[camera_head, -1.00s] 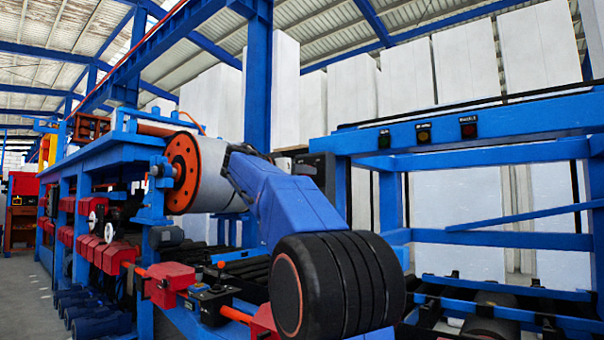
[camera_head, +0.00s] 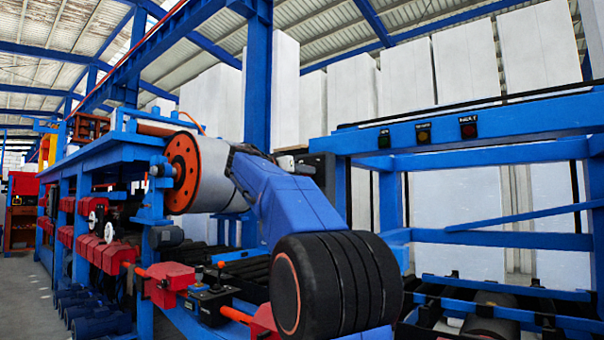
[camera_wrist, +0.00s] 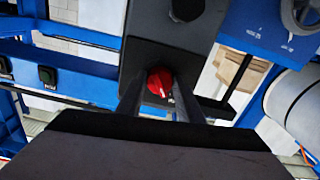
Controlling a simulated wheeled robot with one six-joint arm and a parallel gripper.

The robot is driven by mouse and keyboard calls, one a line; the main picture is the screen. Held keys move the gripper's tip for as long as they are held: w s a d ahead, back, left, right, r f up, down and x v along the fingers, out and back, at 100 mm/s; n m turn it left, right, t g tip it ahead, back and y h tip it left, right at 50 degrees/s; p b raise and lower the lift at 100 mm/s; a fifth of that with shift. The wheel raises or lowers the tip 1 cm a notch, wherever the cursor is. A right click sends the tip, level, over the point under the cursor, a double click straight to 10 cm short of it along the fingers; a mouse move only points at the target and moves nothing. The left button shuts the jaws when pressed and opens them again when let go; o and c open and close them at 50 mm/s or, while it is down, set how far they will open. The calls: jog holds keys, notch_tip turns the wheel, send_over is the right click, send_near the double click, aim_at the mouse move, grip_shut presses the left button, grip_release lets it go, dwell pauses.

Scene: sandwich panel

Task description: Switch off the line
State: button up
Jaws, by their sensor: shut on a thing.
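A red knob (camera_wrist: 159,82) shows in the wrist view on the lower part of a dark box (camera_wrist: 145,45). A pale mark shows on the knob. My gripper (camera_wrist: 158,88) is shut on this knob, with one dark finger on each side of it. Part of a dark box (camera_head: 322,165) shows just behind the arm there.
A blue frame (camera_head: 470,128) with small dark switches or lamps stands at the right. A large roller (camera_head: 210,175) with an orange end disc is close left of my arm.

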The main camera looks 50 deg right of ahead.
jog(key=shift+n, duration=0.9)
jog(key=o, duration=1.1)
jog(key=shift+c, duration=0.2)
jog(key=s+a, duration=0.1)
jog(key=a, duration=1.6)
jog(key=shift+s+a, duration=0.2)
